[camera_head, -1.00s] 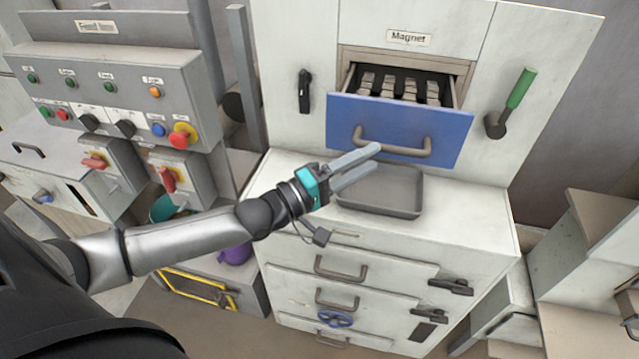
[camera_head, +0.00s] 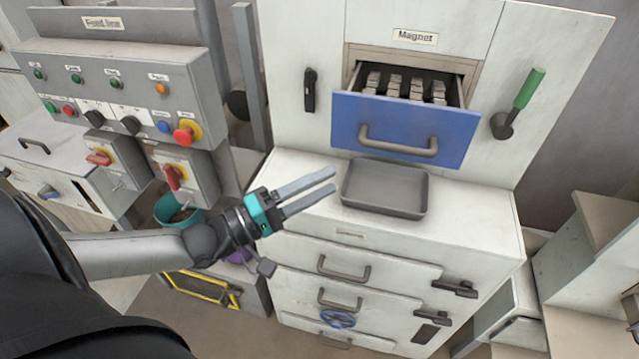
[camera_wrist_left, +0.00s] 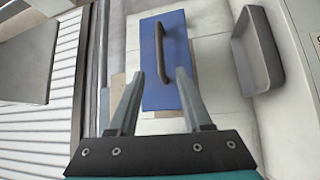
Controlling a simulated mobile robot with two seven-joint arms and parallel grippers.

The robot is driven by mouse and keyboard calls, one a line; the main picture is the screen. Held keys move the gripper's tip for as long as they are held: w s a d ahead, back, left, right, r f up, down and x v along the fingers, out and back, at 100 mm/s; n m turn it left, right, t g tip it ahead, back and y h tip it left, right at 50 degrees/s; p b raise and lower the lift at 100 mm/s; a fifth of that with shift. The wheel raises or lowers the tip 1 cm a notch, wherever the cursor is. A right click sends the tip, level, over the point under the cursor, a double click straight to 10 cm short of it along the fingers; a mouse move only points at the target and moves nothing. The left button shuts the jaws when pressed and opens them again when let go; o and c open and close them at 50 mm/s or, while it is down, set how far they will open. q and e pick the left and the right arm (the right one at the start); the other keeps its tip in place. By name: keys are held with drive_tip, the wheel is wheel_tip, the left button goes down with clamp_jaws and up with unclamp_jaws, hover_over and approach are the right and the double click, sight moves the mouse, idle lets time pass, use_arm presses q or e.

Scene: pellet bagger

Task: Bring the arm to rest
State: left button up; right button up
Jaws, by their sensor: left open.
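My left gripper (camera_head: 333,184) is open and empty, held over the left part of the white cabinet top in the head view. In the left wrist view its two fingers (camera_wrist_left: 158,75) are spread apart with nothing between them. The blue drawer (camera_head: 403,127) labelled Magnet stands open, with several metal bars in it. The drawer front also shows in the left wrist view (camera_wrist_left: 164,48), beyond the fingertips. The gripper is left of the drawer and apart from its handle. My right gripper is not in view.
A grey tray (camera_head: 385,187) lies on the cabinet top, right of the gripper. A control panel (camera_head: 120,90) with buttons and red switches stands at the left. A teal bucket (camera_head: 172,212) is behind my arm. A green-handled lever (camera_head: 517,103) is at the right.

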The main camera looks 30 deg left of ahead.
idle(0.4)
use_arm(q)
drive_tip(key=s+a+f+m+g+y+b, duration=0.2)
drive_tip(key=a+f+y+b, duration=0.1)
drive_tip(key=f, duration=1)
drive_tip(key=s+a+f+m+g+y+b, duration=0.1)
drive_tip(key=s+a+f+y+b, duration=0.15)
drive_tip(key=f, duration=0.95)
drive_tip(key=s+a+f+m+g+y+b, duration=0.1)
drive_tip(key=a+f+m+g+y+b, duration=0.15)
drive_tip(key=f, duration=1.05)
drive_tip(key=s+d+f+m+g+y+b, duration=0.1)
drive_tip(key=s+d+f+m+g+b, duration=0.15)
drive_tip(key=s+f, duration=0.6)
drive_tip(key=s+d+f+m+g+y+b, duration=0.1)
drive_tip(key=s+f+g+b, duration=0.35)
drive_tip(key=f, duration=0.75)
drive_tip(key=s+d+f+m+g, duration=0.1)
drive_tip(key=s+d+f, duration=0.1)
drive_tip(key=s, duration=0.3)
drive_tip(key=s+d+f+m+g+b, duration=0.1)
drive_tip(key=s+d+f, duration=0.2)
drive_tip(key=s, duration=0.2)
drive_tip(key=s+d+f+m+g, duration=0.1)
drive_tip(key=s+d+f+m, duration=0.1)
drive_tip(key=s, duration=0.3)
drive_tip(key=shift+s+d+f, duration=0.15)
drive_tip(key=shift+d+f, duration=0.4)
drive_tip(key=shift+f, duration=0.25)
